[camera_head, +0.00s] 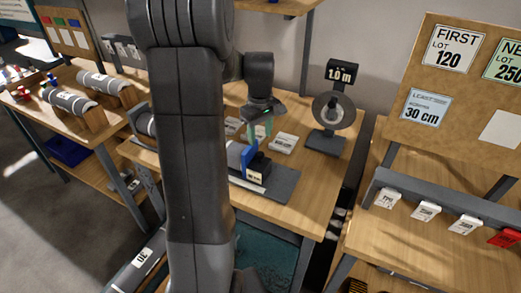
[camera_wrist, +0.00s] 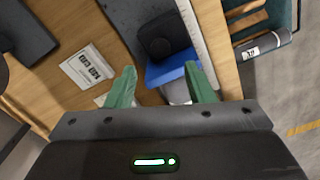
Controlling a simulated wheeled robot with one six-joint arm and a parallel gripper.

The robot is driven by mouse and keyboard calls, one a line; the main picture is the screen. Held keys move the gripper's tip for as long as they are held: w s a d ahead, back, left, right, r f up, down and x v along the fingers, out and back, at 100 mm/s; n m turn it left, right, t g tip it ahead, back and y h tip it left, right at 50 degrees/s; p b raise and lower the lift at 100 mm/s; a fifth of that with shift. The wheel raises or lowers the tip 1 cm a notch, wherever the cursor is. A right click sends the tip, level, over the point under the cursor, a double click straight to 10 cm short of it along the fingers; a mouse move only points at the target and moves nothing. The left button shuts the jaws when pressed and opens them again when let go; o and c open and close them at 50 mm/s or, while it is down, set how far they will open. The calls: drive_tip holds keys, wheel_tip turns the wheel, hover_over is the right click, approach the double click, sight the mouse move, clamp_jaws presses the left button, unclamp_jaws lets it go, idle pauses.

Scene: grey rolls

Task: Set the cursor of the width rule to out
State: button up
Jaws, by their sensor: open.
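The cursor, a blue plate (camera_head: 248,159) with a black block (camera_head: 259,170) on it, sits on a dark grey base (camera_head: 282,187) on the middle wooden bench. A white strip, apparently the rule's scale (camera_head: 246,184), lies along the base's front. In the wrist view the blue plate (camera_wrist: 174,71) and the black block (camera_wrist: 162,36) lie just beyond the fingertips, and the white strip (camera_wrist: 206,38) runs to the right. My gripper (camera_head: 262,128) has green fingers, spread apart and empty in the wrist view (camera_wrist: 161,83), above and near the blue plate. Any mark for "out" is not readable.
White labelled cards (camera_head: 284,143) lie behind the base, one left of my fingers in the wrist view (camera_wrist: 88,68). A dial stand marked "1.0 m" (camera_head: 330,112) stands behind right. Boards read "FIRST LOT 120" and "30 cm" (camera_head: 422,108). Grey rolls (camera_head: 72,103) lie left.

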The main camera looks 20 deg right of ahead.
sight(260, 154)
wheel_tip(260, 154, down, 7)
drive_tip(key=shift+f, duration=0.1)
idle(0.3)
